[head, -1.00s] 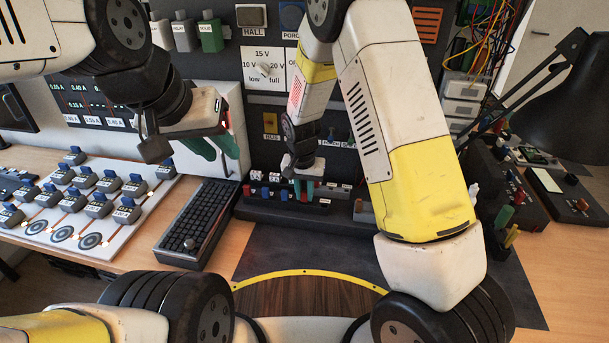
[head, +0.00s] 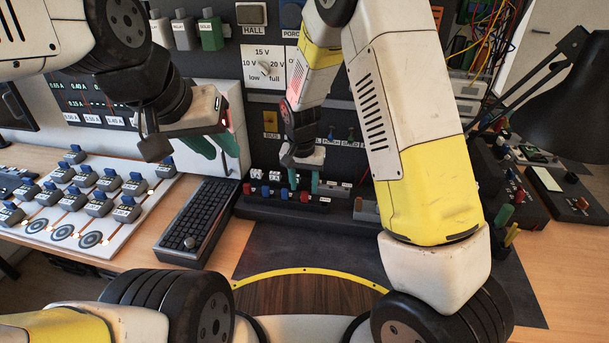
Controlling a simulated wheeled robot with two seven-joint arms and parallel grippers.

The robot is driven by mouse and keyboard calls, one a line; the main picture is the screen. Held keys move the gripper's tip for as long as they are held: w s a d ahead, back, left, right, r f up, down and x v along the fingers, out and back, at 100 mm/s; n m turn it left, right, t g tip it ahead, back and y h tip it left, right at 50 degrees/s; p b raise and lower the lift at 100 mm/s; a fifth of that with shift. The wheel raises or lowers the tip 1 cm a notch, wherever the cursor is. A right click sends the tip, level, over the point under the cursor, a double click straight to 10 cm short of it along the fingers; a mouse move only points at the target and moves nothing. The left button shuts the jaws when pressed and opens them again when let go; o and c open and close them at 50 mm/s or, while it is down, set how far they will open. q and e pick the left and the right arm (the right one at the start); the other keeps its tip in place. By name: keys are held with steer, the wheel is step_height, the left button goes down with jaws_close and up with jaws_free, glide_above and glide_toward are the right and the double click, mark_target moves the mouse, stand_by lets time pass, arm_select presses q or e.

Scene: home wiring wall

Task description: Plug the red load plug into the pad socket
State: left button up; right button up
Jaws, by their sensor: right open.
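Several small red and blue plugs stand in a row on the dark ledge (head: 345,213) at the foot of the wall panel. A red one (head: 304,196) is at my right gripper, and another red one (head: 247,189) is at the row's left end. My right gripper (head: 303,188) points down, open, with its green fingertips on either side of the red plug; contact cannot be told. My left gripper (head: 216,150) hangs over the back of the desk, its green fingers apart and empty. I cannot tell which opening is the pad socket.
A black keyboard (head: 197,222) lies left of the ledge. A white board (head: 140,218) with several grey-and-blue modules is further left. A black lamp (head: 560,100) stands at right. The dark mat (head: 270,251) is clear in front of the ledge.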

steer(key=shift+s+r, duration=0.15)
steer(key=shift+r, duration=0.75)
steer(key=shift+s+r, duration=0.15)
steer(key=shift+r, duration=0.75)
steer(key=shift+r, duration=0.15)
steer(key=s+d+r+y, duration=0.1)
steer(key=s+d+r, duration=0.2)
steer(key=r, duration=0.2)
steer(key=s+d+r+t+y, duration=0.1)
steer(key=s+d+r, duration=0.1)
steer(key=r, duration=0.3)
steer(key=s+d+r, duration=0.3)
steer(key=r, duration=0.2)
steer(key=s+d+r+n+t, duration=0.1)
steer(key=s+d+r, duration=0.2)
steer(key=s, duration=0.4)
steer(key=s+d+r+n+t, duration=0.1)
steer(key=s+d+r+t, duration=0.1)
steer(key=s, duration=0.5)
step_height(320, 180, up, 2)
steer(key=shift+d+r+n+y, duration=0.3)
steer(key=shift+d+n, duration=0.1)
steer(key=shift+d, duration=0.3)
